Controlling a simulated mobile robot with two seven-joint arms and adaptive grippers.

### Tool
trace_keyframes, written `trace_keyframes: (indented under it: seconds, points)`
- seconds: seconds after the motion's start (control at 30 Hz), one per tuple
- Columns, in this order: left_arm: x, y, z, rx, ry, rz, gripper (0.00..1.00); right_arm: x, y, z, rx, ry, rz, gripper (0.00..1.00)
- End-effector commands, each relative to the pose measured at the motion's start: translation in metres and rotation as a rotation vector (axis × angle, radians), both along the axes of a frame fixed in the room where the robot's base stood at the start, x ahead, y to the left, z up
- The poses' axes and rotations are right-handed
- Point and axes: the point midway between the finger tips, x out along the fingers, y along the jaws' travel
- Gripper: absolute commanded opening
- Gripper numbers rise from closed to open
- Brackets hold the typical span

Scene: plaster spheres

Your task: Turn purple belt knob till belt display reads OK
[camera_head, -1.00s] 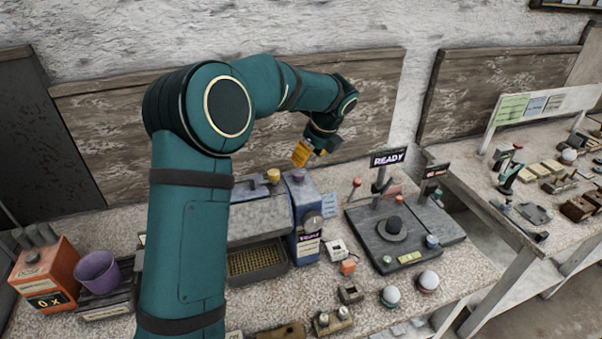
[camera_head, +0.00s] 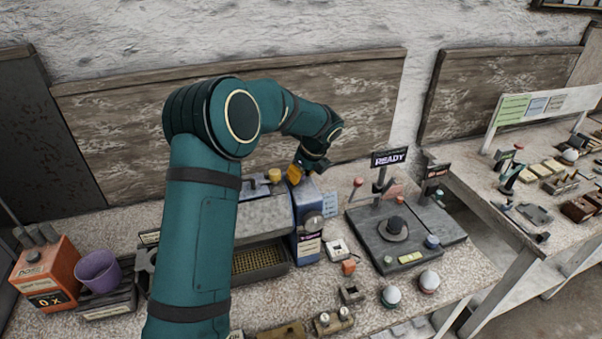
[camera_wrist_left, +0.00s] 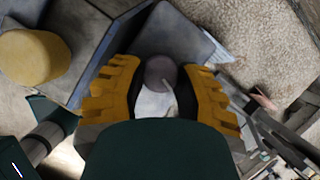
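A purple-grey round knob (camera_wrist_left: 160,70) sits on top of the blue box (camera_head: 309,205). In the left wrist view it lies between the two yellow fingers of my left gripper (camera_wrist_left: 160,88). The fingers are apart, one on each side of the knob; I cannot tell if they touch it. In the head view my left gripper (camera_head: 295,176) is over the top of the box and hides the knob. A small dark label or display with purple marks (camera_head: 309,237) is on the box front, too small to read. My right gripper is not in view.
A yellow knob (camera_head: 274,175) stands left of the purple one, also in the wrist view (camera_wrist_left: 35,57). A grey dial (camera_head: 313,221) is on the box front. Right of it is a dark platform with a READY sign (camera_head: 389,157). An orange box (camera_head: 47,275) stands far left.

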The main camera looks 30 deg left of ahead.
Motion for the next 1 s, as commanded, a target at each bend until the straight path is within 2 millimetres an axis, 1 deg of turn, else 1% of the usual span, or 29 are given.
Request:
trace_keyframes:
  seconds: [0.03,0.07,0.27,0.47,0.7,1.0]
  points:
    - [0.0,0.0,0.0,0.0,0.0,0.0,0.03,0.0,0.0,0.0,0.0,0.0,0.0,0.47]
    - [0.0,0.0,0.0,0.0,0.0,0.0,0.0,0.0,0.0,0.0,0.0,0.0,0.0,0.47]
    - [0.0,0.0,0.0,0.0,0.001,0.006,0.0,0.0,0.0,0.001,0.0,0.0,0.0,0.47]
    - [0.001,0.0,0.001,0.001,0.001,0.057,0.0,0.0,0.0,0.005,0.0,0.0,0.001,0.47]
    - [0.002,0.0,0.001,0.001,0.001,0.215,0.0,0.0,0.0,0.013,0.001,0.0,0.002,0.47]
    - [0.003,0.0,0.0,0.0,0.0,0.476,0.0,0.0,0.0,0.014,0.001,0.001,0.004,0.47]
